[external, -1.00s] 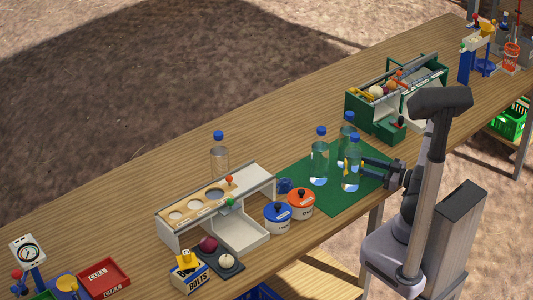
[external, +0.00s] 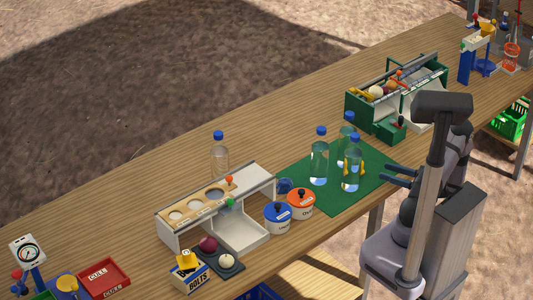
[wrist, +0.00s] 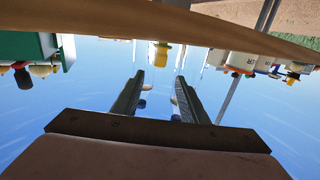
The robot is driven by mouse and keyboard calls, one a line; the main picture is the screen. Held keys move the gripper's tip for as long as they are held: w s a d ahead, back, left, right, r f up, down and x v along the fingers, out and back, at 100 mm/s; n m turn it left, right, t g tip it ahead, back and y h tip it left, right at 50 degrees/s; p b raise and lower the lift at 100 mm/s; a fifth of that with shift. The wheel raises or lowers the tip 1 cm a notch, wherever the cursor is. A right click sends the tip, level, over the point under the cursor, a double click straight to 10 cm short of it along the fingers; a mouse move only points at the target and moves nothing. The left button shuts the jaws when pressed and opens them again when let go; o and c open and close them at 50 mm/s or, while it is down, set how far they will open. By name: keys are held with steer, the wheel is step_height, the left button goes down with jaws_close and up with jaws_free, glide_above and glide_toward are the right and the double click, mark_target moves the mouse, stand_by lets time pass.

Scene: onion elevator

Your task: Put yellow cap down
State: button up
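In the wrist view the yellow piece (wrist: 160,54) shows beyond my fingertips, near the inverted table edge. It is partly hidden in the external view, and its exact shape is hard to tell.
Two more blue-capped bottles (external: 319,165) (external: 347,130) stand close by on the green mat (external: 370,190). A blue pot (external: 277,218) and an orange pot (external: 301,204) stand to the left.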

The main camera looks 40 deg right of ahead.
steer(key=shift+v, duration=0.9)
steer(key=shift+c, duration=1)
steer(key=w, duration=0.1)
steer(key=w+f, duration=0.1)
steer(key=w+a, duration=0.1)
steer(key=shift+w+f, duration=0.2)
steer(key=shift+w, duration=0.15)
steer(key=shift+a+p+x, duration=0.15)
steer(key=shift+p+x, duration=0.25)
steer(key=shift+x, duration=1.05)
steer(key=shift+a+p+x, duration=0.15)
steer(key=shift+p+x, duration=0.25)
steer(key=shift+x, duration=1.05)
steer(key=shift+w+a, duration=0.25)
steer(key=shift+w, duration=0.3)
